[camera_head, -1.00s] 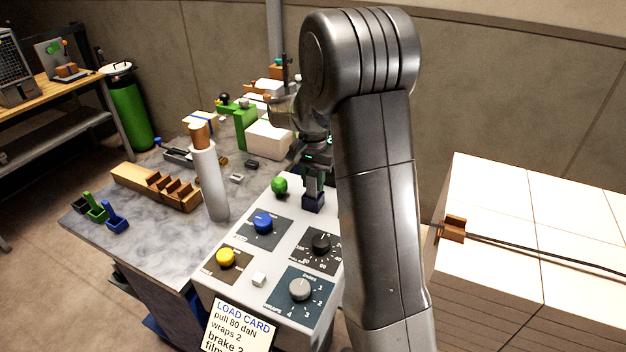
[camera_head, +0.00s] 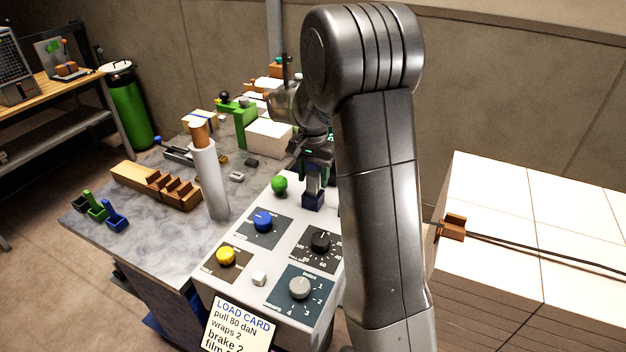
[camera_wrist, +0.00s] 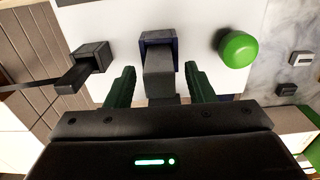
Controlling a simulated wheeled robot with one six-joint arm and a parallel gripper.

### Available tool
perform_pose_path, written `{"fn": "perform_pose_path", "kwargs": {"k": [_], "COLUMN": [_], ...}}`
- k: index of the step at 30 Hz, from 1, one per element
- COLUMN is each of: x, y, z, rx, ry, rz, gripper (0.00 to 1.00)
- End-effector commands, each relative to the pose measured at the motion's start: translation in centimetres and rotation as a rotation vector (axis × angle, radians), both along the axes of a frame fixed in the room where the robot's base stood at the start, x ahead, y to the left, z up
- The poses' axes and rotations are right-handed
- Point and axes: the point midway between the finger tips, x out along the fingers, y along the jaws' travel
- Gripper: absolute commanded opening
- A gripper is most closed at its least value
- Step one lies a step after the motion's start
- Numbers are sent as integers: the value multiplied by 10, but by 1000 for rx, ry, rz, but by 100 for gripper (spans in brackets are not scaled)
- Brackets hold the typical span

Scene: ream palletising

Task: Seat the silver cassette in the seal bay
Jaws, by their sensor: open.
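The grey, silver-looking cassette (camera_wrist: 159,70) stands upright in the dark blue seal bay (camera_wrist: 158,38) on the console. In the head view the bay (camera_head: 313,201) sits at the console's back, and the block above it is partly hidden by my gripper (camera_head: 314,168). In the wrist view my gripper (camera_wrist: 160,88) is open, its green fingers apart on either side of the cassette with a gap on each side. The cassette's depth in the bay cannot be told exactly.
A green knob (camera_head: 279,184) stands close left of the bay. The console also carries a blue knob (camera_head: 263,222), a yellow knob (camera_head: 226,257) and dials. A dark bracket (camera_wrist: 89,58) is beside the bay. A white roll (camera_head: 210,180) stands upright on the marble table (camera_head: 160,245).

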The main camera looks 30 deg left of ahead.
Motion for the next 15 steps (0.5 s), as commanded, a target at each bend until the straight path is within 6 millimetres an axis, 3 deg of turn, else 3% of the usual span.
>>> {"fn": "perform_pose_path", "kwargs": {"k": [9,15], "x": [1,0], "y": [1,0], "z": [69,97], "rx": [4,1], "ry": [-4,-1], "rz": [0,0], "gripper": [49,49]}}
